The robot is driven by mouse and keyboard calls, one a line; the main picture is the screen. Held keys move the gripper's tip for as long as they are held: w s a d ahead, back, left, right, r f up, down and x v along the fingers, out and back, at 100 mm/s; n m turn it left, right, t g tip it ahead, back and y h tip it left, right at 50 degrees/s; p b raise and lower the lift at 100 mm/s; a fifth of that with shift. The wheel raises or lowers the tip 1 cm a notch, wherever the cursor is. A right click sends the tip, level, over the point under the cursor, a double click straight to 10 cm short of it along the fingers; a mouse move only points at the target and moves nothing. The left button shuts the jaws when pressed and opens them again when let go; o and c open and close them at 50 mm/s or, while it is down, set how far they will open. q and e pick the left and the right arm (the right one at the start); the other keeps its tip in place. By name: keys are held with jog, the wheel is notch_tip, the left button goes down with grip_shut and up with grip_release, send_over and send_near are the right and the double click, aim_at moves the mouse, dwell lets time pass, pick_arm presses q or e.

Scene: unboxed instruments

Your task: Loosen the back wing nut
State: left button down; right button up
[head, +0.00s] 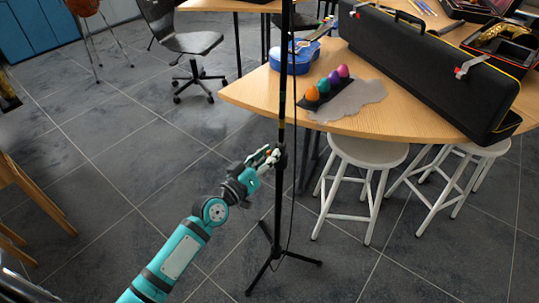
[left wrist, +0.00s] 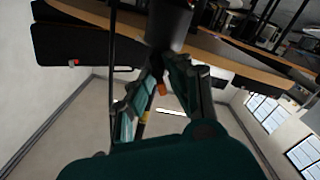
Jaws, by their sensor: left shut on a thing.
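A black stand (head: 278,200) with a tall thin pole and splayed tripod legs stands on the floor in front of the table. My teal left gripper (head: 270,156) reaches it from the left, at the dark collar on the pole. In the left wrist view its fingertips (left wrist: 166,62) come together right below a thick dark part of the stand (left wrist: 169,25). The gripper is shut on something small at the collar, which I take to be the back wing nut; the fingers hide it. My right gripper is not in view.
A wooden table (head: 400,122) behind the stand holds a blue ukulele (head: 294,54), coloured egg shakers (head: 325,84) and a long black case (head: 430,65). White stools (head: 368,152) stand to the right. A cable hangs beside the pole.

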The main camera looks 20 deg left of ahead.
pick_arm(q)
jog(key=c, duration=1.5)
grip_release()
jog(key=shift+s, duration=0.1)
jog(key=v, duration=1.2)
